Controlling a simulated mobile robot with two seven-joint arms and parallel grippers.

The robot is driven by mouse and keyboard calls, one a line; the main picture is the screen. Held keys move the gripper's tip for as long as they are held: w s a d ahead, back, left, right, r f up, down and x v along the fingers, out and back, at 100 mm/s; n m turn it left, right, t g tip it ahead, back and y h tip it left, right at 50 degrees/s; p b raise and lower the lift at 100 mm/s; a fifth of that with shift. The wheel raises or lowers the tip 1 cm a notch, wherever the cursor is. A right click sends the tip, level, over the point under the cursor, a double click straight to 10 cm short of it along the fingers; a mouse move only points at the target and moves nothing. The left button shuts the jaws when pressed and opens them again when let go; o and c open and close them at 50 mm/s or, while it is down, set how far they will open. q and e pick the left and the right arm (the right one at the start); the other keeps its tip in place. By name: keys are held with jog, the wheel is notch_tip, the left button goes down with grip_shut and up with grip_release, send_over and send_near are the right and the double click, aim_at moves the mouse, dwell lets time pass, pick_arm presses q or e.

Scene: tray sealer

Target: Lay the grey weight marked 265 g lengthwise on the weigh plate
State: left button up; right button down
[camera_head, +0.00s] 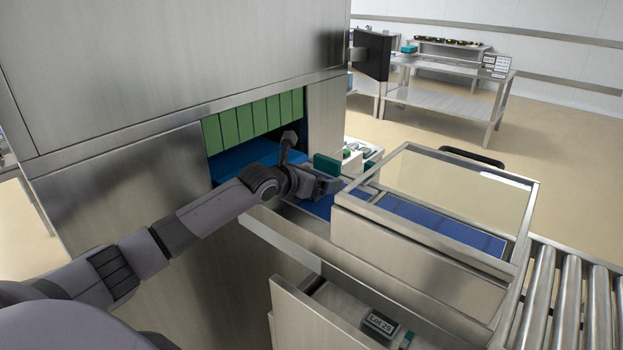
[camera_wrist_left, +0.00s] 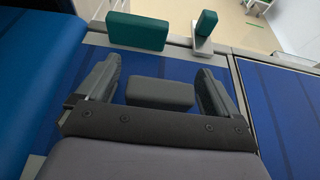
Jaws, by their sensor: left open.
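A plain dark grey block (camera_wrist_left: 160,94) lies on a blue surface (camera_wrist_left: 112,137) in the left wrist view, its long side running across the picture. No 265 g marking can be read on it. My left gripper (camera_wrist_left: 160,72) is open, with one finger on each side of the block and a gap visible at both ends. In the head view my left gripper (camera_head: 318,186) is over the short blue section (camera_head: 322,208) between the machine opening and the clear-lidded guard. The block cannot be made out there. My right gripper is not in view.
A green block (camera_wrist_left: 137,31) stands just beyond the fingers, with a smaller green piece (camera_wrist_left: 205,24) to its right. The guard (camera_head: 425,236) rises close to the right of the gripper. An open drawer (camera_head: 345,305) below holds a block labelled Lot 29 (camera_head: 380,324).

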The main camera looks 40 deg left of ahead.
pick_arm(q)
jog(key=v, duration=1)
jog(key=shift+s+a+b, duration=0.1)
jog(key=shift+b, duration=0.3)
jog(key=shift+v, duration=0.9)
jog(key=shift+r, duration=0.1)
